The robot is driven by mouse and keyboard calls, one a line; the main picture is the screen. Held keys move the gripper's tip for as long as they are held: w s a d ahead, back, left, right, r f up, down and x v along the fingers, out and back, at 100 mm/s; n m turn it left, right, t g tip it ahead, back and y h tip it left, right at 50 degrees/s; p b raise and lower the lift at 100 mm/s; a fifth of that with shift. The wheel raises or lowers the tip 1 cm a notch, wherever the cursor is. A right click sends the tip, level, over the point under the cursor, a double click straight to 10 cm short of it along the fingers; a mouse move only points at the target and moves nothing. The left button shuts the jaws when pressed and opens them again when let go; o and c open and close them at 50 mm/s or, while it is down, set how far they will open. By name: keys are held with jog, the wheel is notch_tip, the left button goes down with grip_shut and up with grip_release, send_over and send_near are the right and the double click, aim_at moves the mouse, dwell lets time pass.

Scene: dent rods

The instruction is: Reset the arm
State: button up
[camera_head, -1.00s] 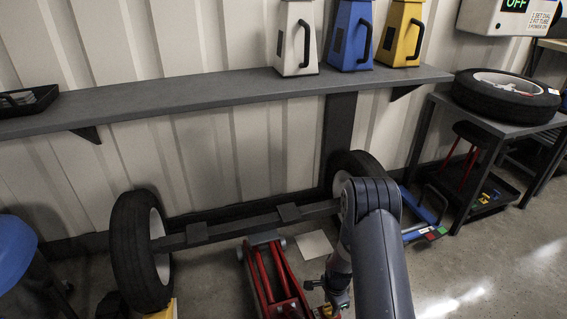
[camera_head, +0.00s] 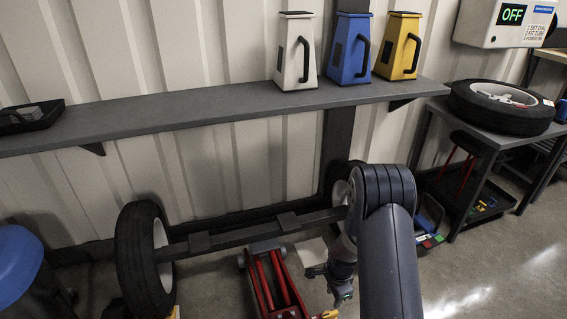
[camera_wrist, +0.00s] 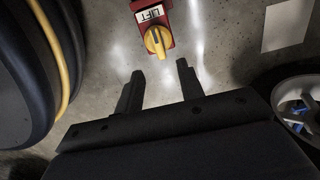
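My gripper (camera_wrist: 158,82) is open and empty in the wrist view, its two dark fingers apart and pointing at the floor. A yellow knob (camera_wrist: 157,42) on a red block labelled LIFT lies beyond the fingertips, apart from them. In the head view my gripper (camera_head: 342,292) hangs low at the end of my bent arm, right of the red floor jack (camera_head: 272,280); its fingers are too small there to judge.
An axle (camera_head: 250,235) with a left wheel (camera_head: 143,262) stands in front of the wall. A shelf (camera_head: 200,108) holds white, blue and yellow canisters. A tyre (camera_head: 500,106) lies on a right-hand table. A blue stool (camera_head: 18,262) stands at left.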

aim_at(330, 313)
notch_tip(330, 313, down, 11)
jog(key=b, duration=0.3)
jog(key=shift+s+b, duration=0.1)
jog(key=shift+b, duration=0.25)
jog(key=shift+r+n, duration=0.2)
jog(key=shift+n, duration=0.3)
jog(key=n+p, duration=0.1)
jog(key=n, duration=0.3)
jog(key=n+p, duration=0.1)
jog(key=n, duration=0.4)
